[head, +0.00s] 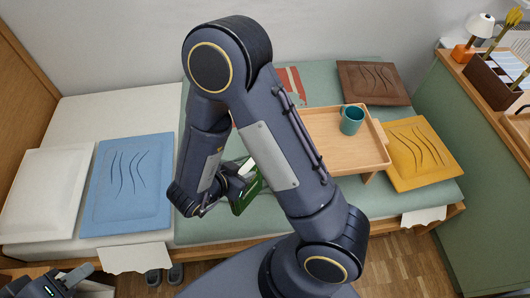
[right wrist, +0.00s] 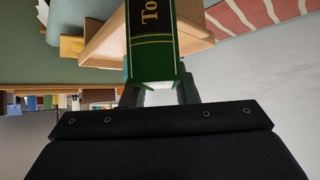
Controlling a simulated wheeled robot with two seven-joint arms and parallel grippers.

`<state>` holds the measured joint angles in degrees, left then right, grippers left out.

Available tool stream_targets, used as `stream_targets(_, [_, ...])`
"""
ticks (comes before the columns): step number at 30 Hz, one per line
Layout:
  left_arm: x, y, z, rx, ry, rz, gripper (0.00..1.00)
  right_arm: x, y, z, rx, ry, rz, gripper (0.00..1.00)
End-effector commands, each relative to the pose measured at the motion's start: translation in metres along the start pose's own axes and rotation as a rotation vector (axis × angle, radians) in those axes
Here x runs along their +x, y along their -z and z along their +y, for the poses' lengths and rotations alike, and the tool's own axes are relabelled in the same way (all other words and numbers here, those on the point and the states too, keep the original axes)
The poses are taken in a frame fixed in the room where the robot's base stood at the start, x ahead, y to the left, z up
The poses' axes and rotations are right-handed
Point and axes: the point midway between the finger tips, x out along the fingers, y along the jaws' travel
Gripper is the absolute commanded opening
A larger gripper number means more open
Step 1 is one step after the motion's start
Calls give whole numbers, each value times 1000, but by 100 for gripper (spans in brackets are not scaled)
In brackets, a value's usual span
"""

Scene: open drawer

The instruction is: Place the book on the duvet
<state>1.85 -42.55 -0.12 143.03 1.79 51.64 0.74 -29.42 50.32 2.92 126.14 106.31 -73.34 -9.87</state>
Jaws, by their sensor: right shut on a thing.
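A green book (head: 246,194) is held by my right gripper (head: 238,178) over the front middle of the bed, partly hidden behind my right arm in the head view. In the right wrist view, the book (right wrist: 152,68) shows a dark label with gold letters, and the gripper (right wrist: 159,97) is shut on its near end. The sage-green duvet (head: 330,208) covers the middle and right of the bed. I cannot tell whether the book touches it. My left gripper (head: 62,281) is at the lower left corner, away from the book; its jaws are unclear.
A wooden tray (head: 350,152) with a teal mug (head: 351,120) stands on the bed. Yellow (head: 422,153), brown (head: 373,83), blue (head: 130,183) and white (head: 45,193) cushions lie around. A green cabinet (head: 470,150) borders the right. Bare duvet shows in front of the tray.

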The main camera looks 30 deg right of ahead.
Motion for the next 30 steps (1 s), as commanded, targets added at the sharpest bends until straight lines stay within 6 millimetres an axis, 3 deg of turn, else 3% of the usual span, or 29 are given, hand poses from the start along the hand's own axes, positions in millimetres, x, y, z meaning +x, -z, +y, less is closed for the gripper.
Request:
stream_targets(15, [0, 0, 0, 0, 0, 0, 36, 74, 11, -59, 4, -5, 3, 0])
stream_targets(24, [2, -1, -1, 0, 0, 0, 36, 120, -6, -84, 2, -3, 3, 0])
stream_targets(30, [2, -1, -1, 0, 0, 0, 36, 131, -10, -91, 2, -3, 3, 0])
